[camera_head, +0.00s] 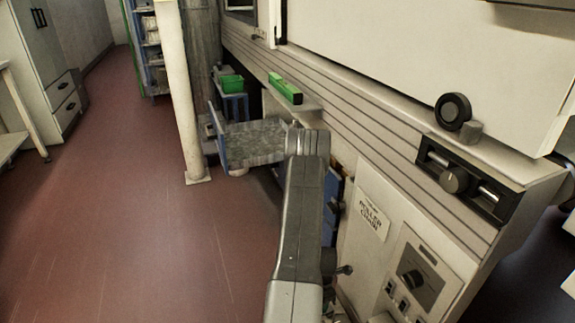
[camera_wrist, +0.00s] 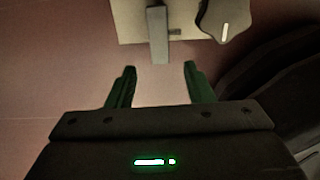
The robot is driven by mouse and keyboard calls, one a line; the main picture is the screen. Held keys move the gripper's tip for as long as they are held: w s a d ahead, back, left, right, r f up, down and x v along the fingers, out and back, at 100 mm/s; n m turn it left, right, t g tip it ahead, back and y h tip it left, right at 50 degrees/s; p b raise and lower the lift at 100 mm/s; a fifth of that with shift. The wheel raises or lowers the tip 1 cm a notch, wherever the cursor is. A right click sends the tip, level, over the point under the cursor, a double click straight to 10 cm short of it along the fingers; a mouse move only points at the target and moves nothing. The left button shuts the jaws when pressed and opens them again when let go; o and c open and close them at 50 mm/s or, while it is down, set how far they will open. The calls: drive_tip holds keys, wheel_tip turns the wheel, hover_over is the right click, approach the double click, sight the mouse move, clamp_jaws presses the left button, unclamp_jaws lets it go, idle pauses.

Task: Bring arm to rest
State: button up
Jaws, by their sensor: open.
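My gripper (camera_wrist: 158,72) shows in the wrist view with its two dark green fingers apart and nothing between them. Red-brown floor lies behind the gap. Just beyond the fingertips, at the top of the wrist view, are a grey bar (camera_wrist: 158,35) on a pale panel and a dark knob (camera_wrist: 224,18) with a white mark. I cannot tell whether the fingers touch the bar; they look apart from it. In the head view my grey arm (camera_head: 303,210) reaches up in front of the machine, and the gripper itself is hidden.
The machine's panel with a black knob (camera_head: 454,180) and a "roller chain" label (camera_head: 370,215) stands close on the right. Floor at left is clear.

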wheel_tip(320, 180, down, 7)
drive_tip(key=shift+r+b, duration=0.1)
drive_tip(key=shift+b, duration=0.95)
drive_tip(key=shift+r, duration=0.15)
wheel_tip(320, 180, up, 13)
drive_tip(key=p, duration=0.5)
wheel_tip(320, 180, down, 14)
drive_tip(key=b, duration=0.5)
drive_tip(key=shift+w+r+m, duration=0.2)
drive_tip(key=shift+r+m, duration=0.2)
drive_tip(key=shift+w+a+m+p, duration=0.1)
drive_tip(key=shift+w+m+p, duration=0.2)
drive_tip(key=shift+m, duration=0.5)
